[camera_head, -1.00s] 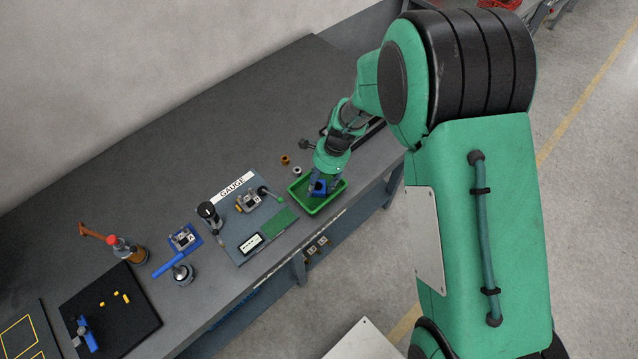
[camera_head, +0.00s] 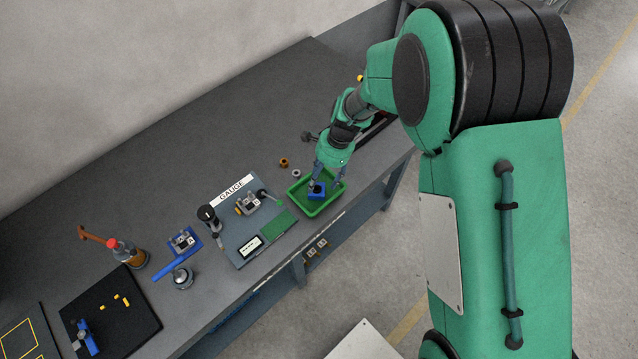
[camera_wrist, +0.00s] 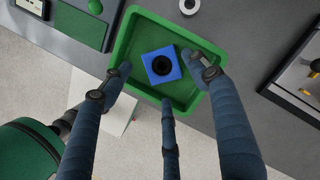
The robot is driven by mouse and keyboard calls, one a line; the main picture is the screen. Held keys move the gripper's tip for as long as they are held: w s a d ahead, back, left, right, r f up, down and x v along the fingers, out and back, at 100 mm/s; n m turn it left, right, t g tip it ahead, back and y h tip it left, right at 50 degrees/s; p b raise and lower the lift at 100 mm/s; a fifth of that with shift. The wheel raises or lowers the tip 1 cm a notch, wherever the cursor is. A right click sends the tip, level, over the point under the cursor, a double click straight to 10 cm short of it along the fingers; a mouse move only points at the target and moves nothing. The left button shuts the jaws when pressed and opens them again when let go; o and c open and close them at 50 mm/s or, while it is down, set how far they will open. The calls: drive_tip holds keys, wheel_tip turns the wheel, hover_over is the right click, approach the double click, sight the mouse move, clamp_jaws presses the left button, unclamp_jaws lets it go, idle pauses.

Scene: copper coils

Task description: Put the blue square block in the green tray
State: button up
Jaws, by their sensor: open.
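The blue square block (camera_wrist: 152,74) has a dark round hole in its top and lies in the green tray (camera_wrist: 125,48) in the wrist view. In the head view the block (camera_head: 316,194) shows inside the tray (camera_head: 313,212), towards its left half. My gripper (camera_wrist: 158,84) has several blue-grey fingers spread apart around the block, with gaps between fingers and block. In the head view my gripper (camera_head: 328,180) is above the tray, its fingers partly in front of the tray's back. The gripper is open.
The gauge board (camera_head: 240,248) with its fixtures stands just left of the tray. A brown ring (camera_head: 283,162) and a pale ring (camera_head: 296,173) lie behind it. The bench's front edge runs close by the tray.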

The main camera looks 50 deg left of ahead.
drive_tip(key=v, duration=0.7)
drive_tip(key=shift+r+p, duration=0.2)
drive_tip(key=shift+p, duration=0.1)
drive_tip(key=shift+w, duration=0.1)
idle(0.6)
drive_tip(key=w+d+r+n+t, duration=0.1)
drive_tip(key=w+d+r, duration=0.3)
drive_tip(key=d+r, duration=0.55)
drive_tip(key=w+d+r+t+y, duration=0.1)
drive_tip(key=w+d+r+t, duration=0.15)
drive_tip(key=d+r, duration=0.7)
drive_tip(key=w+d+r+n, duration=0.1)
drive_tip(key=w+d+r, duration=0.5)
drive_tip(key=d, duration=0.6)
drive_tip(key=s+d+r+t, duration=0.1)
drive_tip(key=s+d+r, duration=0.15)
drive_tip(key=d, duration=0.25)
drive_tip(key=s+d+r+n+t, duration=0.1)
drive_tip(key=s+d+r, duration=0.15)
drive_tip(key=d, duration=0.35)
drive_tip(key=s+d+r+t, duration=0.1)
drive_tip(key=d+r, duration=0.2)
drive_tip(key=d, duration=0.2)
drive_tip(key=s+d+r+n+t+h, duration=0.1)
drive_tip(key=s+d+r+t+h, duration=0.1)
drive_tip(key=s+d, duration=0.9)
drive_tip(key=d, duration=0.3)
drive_tip(key=shift+s+d, duration=0.3)
drive_tip(key=shift+d, duration=0.05)
